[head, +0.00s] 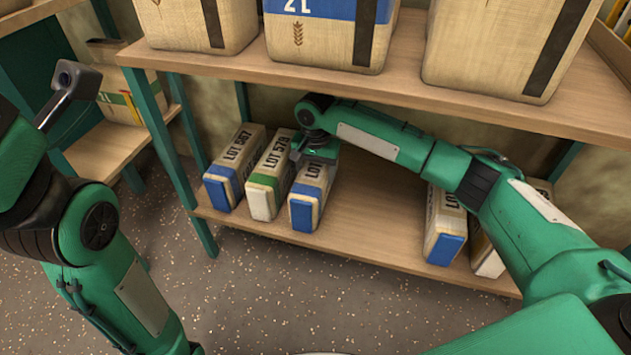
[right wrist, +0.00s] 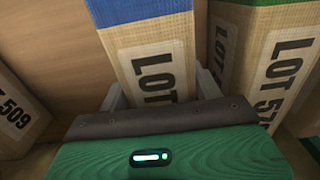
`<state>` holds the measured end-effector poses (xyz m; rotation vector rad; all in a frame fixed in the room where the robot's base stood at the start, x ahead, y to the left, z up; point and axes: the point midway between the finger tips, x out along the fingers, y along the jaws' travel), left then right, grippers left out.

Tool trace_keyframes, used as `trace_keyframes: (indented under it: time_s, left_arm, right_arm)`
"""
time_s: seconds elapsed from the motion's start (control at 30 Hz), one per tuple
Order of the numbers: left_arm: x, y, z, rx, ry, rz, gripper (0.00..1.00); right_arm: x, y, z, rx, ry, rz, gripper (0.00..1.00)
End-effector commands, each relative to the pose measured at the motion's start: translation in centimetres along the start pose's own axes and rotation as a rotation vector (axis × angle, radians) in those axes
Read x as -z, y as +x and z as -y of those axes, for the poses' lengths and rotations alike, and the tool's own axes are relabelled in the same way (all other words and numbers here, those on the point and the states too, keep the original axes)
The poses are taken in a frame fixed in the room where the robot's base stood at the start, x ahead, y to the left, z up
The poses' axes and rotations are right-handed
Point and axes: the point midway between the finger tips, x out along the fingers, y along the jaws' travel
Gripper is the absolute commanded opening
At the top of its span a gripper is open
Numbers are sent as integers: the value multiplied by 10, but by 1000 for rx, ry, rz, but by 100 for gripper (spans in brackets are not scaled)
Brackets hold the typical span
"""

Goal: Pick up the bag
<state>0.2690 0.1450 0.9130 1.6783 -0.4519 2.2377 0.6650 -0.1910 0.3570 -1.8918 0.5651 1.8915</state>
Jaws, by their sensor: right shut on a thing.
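The bag (head: 308,192) is a tan block-shaped sack with a blue end and black LOT lettering on top, lying on the lower shelf (head: 365,225). My right gripper (head: 316,160) reaches in under the upper shelf and is shut on this bag from above, toward its rear part. In the right wrist view the bag (right wrist: 150,62) sits between the two grey fingers (right wrist: 160,90), and its number is hidden by the gripper. The bag appears level on the shelf; I cannot tell whether it is lifted. My left arm shows at the left, but its fingers are not visible.
Close to the left of the held bag lie the green-ended LOT 579 bag (head: 268,175) and the blue-ended LOT 567 bag (head: 233,168). More bags (head: 444,225) lie to the right, past a bare stretch. The upper shelf (head: 400,88), bearing large sacks, hangs close above my right arm.

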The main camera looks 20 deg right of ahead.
Motion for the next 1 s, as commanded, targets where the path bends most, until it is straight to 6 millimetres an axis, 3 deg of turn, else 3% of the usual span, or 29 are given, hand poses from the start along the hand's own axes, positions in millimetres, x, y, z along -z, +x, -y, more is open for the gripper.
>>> trace_keyframes:
  time_s: [0.37, 0.6, 0.83, 1.0]
  left_arm:
    - [-2, 5, 1, 1, 0, 0, 0]
    - [-7, 15, 2, -8, 3, 9, 0]
    - [-11, 8, 2, -19, 13, 32, 0]
    - [-14, 5, 1, -25, 18, 48, 0]
  right_arm:
    - [1, -9, 1, 4, 0, -2, 0]
    - [1, -27, 1, 5, 1, -2, 0]
    - [1, -41, 1, 4, 1, -2, 0]
    - [-19, -41, 2, 3, -2, 0, 0]
